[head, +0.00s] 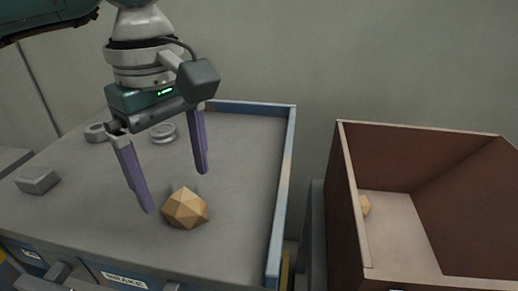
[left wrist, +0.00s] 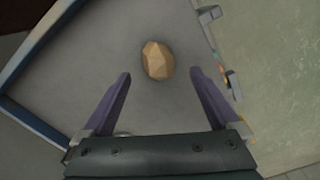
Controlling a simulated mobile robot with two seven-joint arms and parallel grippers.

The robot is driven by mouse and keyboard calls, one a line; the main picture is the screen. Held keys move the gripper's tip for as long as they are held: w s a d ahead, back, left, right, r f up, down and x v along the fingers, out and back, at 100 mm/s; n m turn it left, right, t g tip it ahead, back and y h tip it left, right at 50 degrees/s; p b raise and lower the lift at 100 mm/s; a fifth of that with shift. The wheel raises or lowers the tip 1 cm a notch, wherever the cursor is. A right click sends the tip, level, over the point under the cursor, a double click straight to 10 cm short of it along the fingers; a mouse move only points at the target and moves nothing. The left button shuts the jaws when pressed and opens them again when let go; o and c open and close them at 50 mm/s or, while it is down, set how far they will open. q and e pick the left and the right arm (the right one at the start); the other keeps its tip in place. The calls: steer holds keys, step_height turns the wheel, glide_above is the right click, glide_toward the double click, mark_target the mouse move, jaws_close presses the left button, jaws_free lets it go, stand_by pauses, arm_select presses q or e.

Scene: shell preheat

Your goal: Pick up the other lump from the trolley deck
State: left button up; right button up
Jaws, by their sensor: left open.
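A tan faceted lump (head: 185,208) sits on the grey trolley deck (head: 236,165), near its front edge. It also shows in the left wrist view (left wrist: 158,60), ahead of the fingertips and roughly between their lines. My left gripper (head: 175,192) is open and empty, its purple fingers pointing down above the deck just behind the lump. In the left wrist view the open fingers (left wrist: 160,72) have nothing between them. A second tan lump (head: 364,205) lies inside the brown box at the right, partly hidden by the box wall. My right gripper is not in view.
The brown open box (head: 420,135) stands right of the trolley, across a narrow gap. A blue raised rim (head: 283,190) edges the deck. A grey block (head: 37,180), a hex nut (head: 96,132) and a round ring (head: 163,133) lie on the deck's left and back.

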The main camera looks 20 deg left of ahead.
mark_target(181, 195)
arm_select(q)
step_height(181, 195, down, 5)
steer(key=shift+d+f+b, duration=0.1)
steer(key=shift+b, duration=0.35)
jaws_close()
stand_by(0.5)
